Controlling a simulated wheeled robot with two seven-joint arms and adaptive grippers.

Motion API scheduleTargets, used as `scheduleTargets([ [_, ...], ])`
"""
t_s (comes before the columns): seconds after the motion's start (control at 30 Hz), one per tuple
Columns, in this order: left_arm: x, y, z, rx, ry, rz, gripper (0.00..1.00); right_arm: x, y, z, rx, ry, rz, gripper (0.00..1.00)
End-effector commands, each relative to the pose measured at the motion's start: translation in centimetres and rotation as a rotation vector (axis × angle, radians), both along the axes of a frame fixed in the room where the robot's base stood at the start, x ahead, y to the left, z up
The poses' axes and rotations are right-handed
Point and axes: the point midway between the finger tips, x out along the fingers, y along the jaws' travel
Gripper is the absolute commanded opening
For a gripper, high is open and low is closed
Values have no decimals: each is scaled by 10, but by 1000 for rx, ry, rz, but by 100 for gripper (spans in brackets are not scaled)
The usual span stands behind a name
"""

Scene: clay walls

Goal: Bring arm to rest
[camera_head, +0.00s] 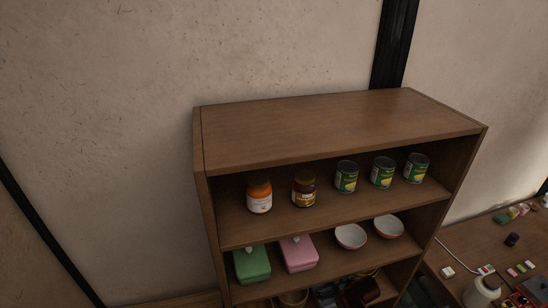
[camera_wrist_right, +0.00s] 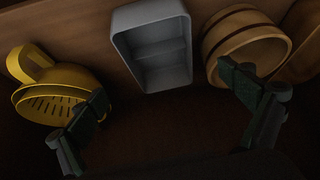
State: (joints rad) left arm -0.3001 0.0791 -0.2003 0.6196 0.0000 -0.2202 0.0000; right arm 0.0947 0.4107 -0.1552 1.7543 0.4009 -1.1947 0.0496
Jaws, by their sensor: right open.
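My right gripper (camera_wrist_right: 165,85) shows in the right wrist view with its two dark fingers spread wide and nothing between them. In that view a yellow colander (camera_wrist_right: 58,90) is beside the left finger. A grey rectangular container (camera_wrist_right: 152,45) is beyond the gap between the fingers. A wooden tub (camera_wrist_right: 245,42) is beyond the right finger, which covers part of its lower side. I cannot make out my right gripper clearly in the head view. My left gripper is in neither view.
A brown wooden shelf unit (camera_head: 330,127) stands by the wall. Its upper shelf holds two jars (camera_head: 259,197) and three cans (camera_head: 383,172). Below are a green box (camera_head: 252,265), a pink box (camera_head: 299,254) and two bowls (camera_head: 350,237). A cluttered table (camera_head: 450,262) is at right.

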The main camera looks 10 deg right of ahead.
Motion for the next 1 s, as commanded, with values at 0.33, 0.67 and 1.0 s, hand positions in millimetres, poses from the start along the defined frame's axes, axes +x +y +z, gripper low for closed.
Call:
scheduleTargets([
  [0.33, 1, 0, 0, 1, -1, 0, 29, -131, 23, -16, -28, 95, -21, 96],
  [0.67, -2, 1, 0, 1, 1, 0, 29, -249, 17, 8, -73, 175, -114, 96],
  [1.0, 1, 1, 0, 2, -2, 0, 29, -319, 6, 34, -103, 228, -198, 96],
])
